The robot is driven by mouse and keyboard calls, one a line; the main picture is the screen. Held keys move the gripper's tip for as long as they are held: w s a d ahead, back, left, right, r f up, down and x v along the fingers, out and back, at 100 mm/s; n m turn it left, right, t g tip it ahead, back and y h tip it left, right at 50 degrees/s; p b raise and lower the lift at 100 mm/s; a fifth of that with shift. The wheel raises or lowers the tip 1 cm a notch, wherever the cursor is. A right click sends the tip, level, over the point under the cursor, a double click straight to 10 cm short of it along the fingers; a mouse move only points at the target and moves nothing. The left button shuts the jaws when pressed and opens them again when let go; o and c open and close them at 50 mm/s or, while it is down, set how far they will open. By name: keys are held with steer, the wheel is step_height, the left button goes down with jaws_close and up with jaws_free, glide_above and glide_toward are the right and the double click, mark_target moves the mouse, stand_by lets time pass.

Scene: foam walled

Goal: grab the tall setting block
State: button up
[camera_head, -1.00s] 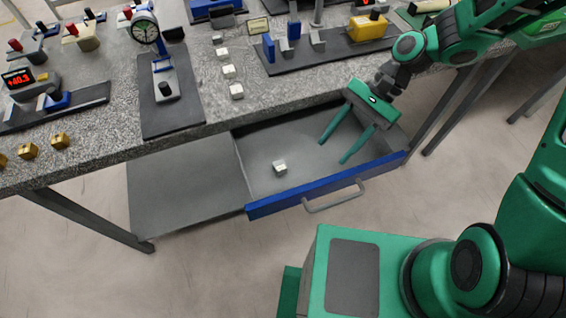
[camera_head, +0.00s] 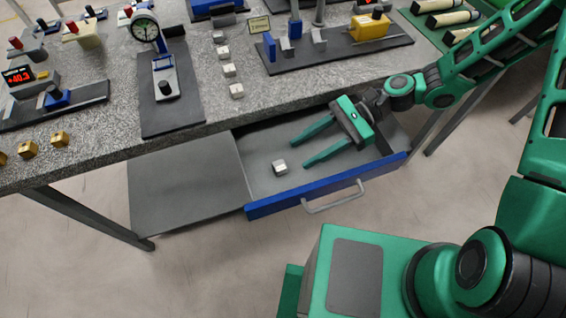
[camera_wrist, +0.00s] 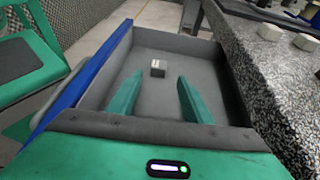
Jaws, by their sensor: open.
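A small light grey block (camera_head: 280,167) sits alone on the floor of the open drawer (camera_head: 262,187). I take it to be the setting block; its top looks pale in the head view. In the wrist view the block (camera_wrist: 158,68) lies beyond the fingertips, between their lines. My gripper (camera_head: 297,153) is open and empty over the drawer, its two green fingers pointing left towards the block. In the wrist view the open fingers (camera_wrist: 160,75) show clear space between them. The fingers are apart from the block.
The blue drawer front (camera_head: 330,185) with its handle (camera_head: 335,198) bounds the near side. The granite bench top (camera_head: 210,110) overhangs the back of the drawer. Several pale blocks (camera_head: 229,71) stand in a row on it, near a dial gauge stand (camera_head: 160,75).

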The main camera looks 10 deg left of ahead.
mark_target(289, 165)
steer(key=shift+x, duration=2.7)
jaws_close()
